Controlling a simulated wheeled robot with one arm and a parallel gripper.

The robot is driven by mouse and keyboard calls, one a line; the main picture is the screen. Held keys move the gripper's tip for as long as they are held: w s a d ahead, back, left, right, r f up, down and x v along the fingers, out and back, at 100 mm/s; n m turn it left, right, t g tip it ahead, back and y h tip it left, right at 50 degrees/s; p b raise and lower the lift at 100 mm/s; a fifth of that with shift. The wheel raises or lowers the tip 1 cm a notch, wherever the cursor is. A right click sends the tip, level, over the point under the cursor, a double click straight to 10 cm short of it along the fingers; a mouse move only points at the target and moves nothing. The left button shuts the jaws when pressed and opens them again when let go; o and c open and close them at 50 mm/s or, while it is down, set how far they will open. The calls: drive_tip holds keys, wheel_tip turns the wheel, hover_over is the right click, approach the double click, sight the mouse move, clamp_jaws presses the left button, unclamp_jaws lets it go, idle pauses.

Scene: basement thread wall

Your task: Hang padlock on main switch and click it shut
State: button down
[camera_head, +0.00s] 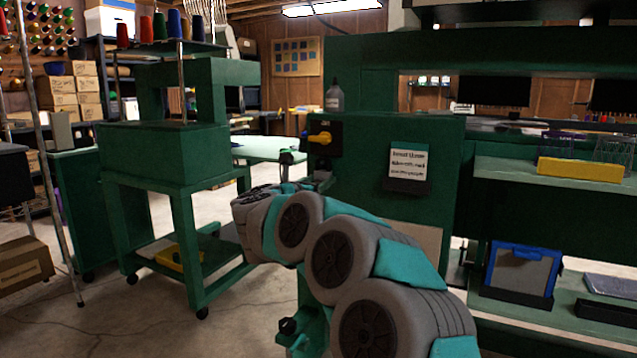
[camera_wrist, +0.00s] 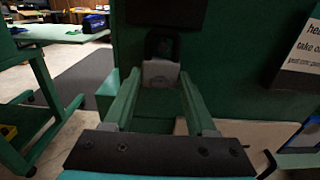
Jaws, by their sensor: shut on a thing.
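The main switch (camera_head: 320,138) is a black plate with a yellow handle on the green machine cabinet. In the wrist view, the lower part of its dark plate (camera_wrist: 166,12) shows at the top edge; the yellow handle is out of that view. My gripper (camera_wrist: 161,82) is shut on the padlock (camera_wrist: 160,73), which has a silver-grey body and a dark shackle pointing up. The padlock is just below the dark plate and seems apart from it. I cannot tell whether the shackle is open. In the head view my arm mostly hides the gripper and padlock.
A white sign (camera_head: 408,162) is on the cabinet right of the switch. A grey bottle (camera_head: 334,97) stands on top. A green wheeled stand (camera_head: 160,155) is at left. A pale green table (camera_head: 262,148) is behind. A yellow bin (camera_head: 580,169) sits on the right shelf.

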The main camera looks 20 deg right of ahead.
drive_tip(key=shift+f+b, duration=0.25)
drive_tip(key=shift+b, duration=0.05)
drive_tip(key=shift+c, duration=0.6)
unclamp_jaws()
